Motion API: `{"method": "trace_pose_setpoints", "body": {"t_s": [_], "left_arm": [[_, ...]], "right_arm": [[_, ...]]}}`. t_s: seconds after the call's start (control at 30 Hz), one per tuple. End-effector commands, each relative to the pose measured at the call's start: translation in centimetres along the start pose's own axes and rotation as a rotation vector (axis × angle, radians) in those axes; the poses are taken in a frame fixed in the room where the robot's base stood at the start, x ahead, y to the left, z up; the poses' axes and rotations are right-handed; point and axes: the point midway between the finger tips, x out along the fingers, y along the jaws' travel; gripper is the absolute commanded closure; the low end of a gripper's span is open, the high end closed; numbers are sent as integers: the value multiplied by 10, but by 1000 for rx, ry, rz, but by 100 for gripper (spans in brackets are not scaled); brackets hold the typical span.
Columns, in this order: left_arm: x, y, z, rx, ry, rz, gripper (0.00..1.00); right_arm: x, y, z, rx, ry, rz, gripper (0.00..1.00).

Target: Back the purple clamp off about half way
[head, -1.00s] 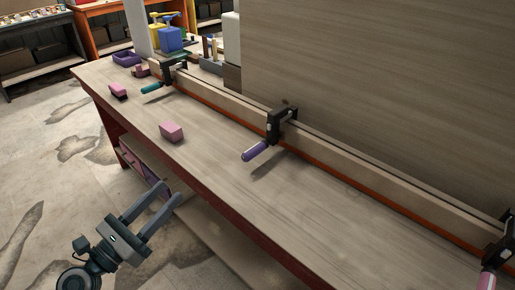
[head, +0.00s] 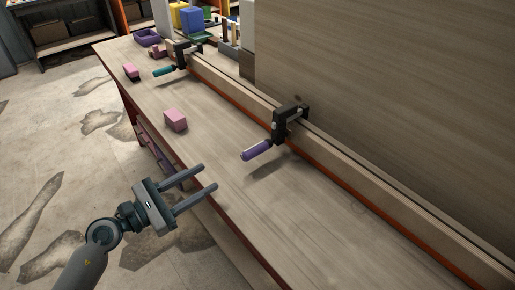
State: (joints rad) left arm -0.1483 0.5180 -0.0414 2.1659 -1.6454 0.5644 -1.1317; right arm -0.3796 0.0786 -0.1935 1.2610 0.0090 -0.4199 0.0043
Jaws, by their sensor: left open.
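The purple clamp has a dark frame (head: 289,122) gripping the long wooden strip (head: 345,160) along the bench, and a purple handle (head: 256,150) that points toward the bench's front edge. My left gripper (head: 209,177) is open and empty, its two fingers apart over the front edge of the bench. It is to the left of and lower than the purple handle in the picture, with a clear gap between them. My right gripper is not in view.
A teal-handled clamp (head: 165,71) sits farther along the strip. Pink blocks (head: 176,120) lie on the bench (head: 225,140), with a purple tray (head: 148,37) at the far end. A tall wooden panel (head: 400,90) stands behind the strip. The bench between gripper and purple handle is clear.

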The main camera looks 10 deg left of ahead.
Motion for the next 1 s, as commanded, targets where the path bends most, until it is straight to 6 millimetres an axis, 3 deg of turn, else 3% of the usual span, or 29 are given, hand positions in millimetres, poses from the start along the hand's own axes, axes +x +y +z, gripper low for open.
{"method": "trace_pose_setpoints", "body": {"t_s": [0.27,0.47,1.0], "left_arm": [[3,0,1,-1,-1,0,59],[18,1,2,-3,-2,2,59],[109,1,3,-3,-4,1,59]], "right_arm": [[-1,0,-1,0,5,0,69],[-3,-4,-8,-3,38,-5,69],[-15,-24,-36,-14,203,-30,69]]}}
